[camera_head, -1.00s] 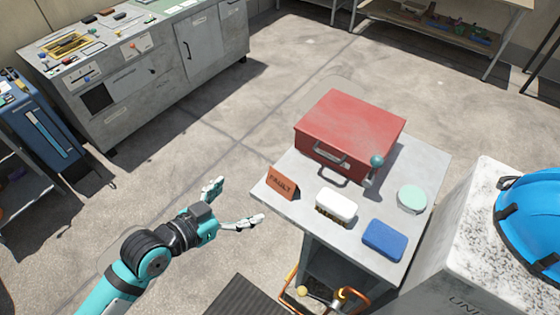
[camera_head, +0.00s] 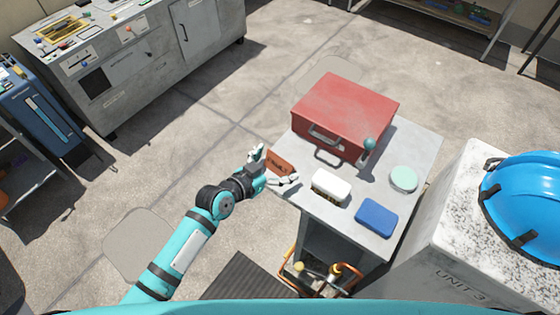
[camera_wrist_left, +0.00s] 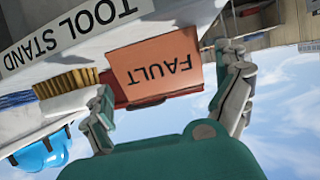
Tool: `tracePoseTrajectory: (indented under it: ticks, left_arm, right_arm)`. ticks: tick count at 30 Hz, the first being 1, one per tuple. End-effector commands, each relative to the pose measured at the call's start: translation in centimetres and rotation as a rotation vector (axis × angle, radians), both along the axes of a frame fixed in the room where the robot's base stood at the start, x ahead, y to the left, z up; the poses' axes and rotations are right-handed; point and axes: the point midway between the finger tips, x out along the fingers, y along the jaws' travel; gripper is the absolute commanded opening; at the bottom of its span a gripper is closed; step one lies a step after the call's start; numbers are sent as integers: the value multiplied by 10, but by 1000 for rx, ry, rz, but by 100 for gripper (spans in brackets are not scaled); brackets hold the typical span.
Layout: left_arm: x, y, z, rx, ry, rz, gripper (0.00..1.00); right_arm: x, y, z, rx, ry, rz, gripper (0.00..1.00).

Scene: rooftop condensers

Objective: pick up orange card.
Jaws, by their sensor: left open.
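The orange card (camera_head: 279,162), marked FAULT, stands at the left corner of the grey tool stand (camera_head: 311,219). My left gripper (camera_head: 272,168) is open at that corner, with its fingers on either side of the card in the head view. In the left wrist view the card (camera_wrist_left: 157,67) shows upside down between the two open fingers (camera_wrist_left: 168,100). I cannot tell whether either finger touches it. My right gripper is not in view.
On the stand are a red toolbox (camera_head: 345,110), a white-topped brush (camera_head: 331,185), a blue block (camera_head: 377,217), a pale green disc (camera_head: 403,179) and a teal ball-topped lever (camera_head: 369,145). A white unit with a blue helmet (camera_head: 530,200) stands to the right.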

Motion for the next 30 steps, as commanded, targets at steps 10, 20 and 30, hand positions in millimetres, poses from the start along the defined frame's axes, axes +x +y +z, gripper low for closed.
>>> tracePoseTrajectory:
  ticks: [10,20,30]
  left_arm:
    - [16,-13,-8,1,-1,1,100]
    - [15,-12,-8,1,-1,1,70]
    - [15,-12,-8,1,1,1,58]
  right_arm:
    - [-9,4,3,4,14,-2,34]
    - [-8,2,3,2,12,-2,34]
    - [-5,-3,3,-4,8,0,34]
